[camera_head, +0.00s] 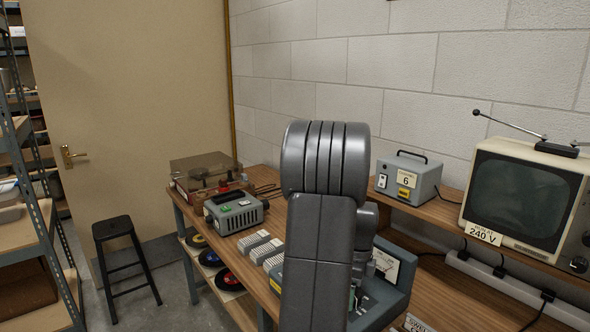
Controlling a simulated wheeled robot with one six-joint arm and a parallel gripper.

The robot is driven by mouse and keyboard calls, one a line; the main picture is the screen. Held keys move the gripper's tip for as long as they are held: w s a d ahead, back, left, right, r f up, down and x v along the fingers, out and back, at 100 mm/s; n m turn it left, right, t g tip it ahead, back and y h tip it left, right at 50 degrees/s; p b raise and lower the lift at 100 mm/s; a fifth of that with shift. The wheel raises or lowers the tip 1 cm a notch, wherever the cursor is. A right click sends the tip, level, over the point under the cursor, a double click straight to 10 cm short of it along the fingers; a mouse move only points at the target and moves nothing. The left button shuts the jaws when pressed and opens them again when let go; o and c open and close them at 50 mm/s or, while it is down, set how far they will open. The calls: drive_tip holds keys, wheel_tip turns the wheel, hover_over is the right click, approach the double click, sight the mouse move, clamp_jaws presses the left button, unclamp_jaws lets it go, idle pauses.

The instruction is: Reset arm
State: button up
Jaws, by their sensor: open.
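My grey arm (318,240) rises from the bottom edge in the middle of the view, in front of the workbench. Its rounded joint (325,158) is at the top, bent over, and more of the arm shows just behind it on the right. My gripper is not visible; the arm may be hiding it. Nothing held can be seen.
Along the wooden bench (262,282) are a turntable (205,172), a grey-green device (235,211) and a blue-grey case (388,298), partly hidden. The raised shelf holds a power box (408,178) and an old television (522,197). A black stool (113,228) stands left, near metal shelving (45,235).

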drive_tip(key=n, duration=0.5)
drive_tip(key=shift+w, duration=0.15)
drive_tip(key=n, duration=0.5)
drive_tip(key=shift+a+h+b, duration=0.1)
drive_tip(key=shift+h+b, duration=0.2)
drive_tip(key=shift+h, duration=0.1)
drive_tip(key=n, duration=0.5)
drive_tip(key=shift+w+a, duration=0.1)
drive_tip(key=shift+w, duration=0.05)
drive_tip(key=shift+a+n+t, duration=0.1)
drive_tip(key=shift+n+t, duration=0.2)
drive_tip(key=shift+n, duration=1.7)
drive_tip(key=shift+r, duration=0.1)
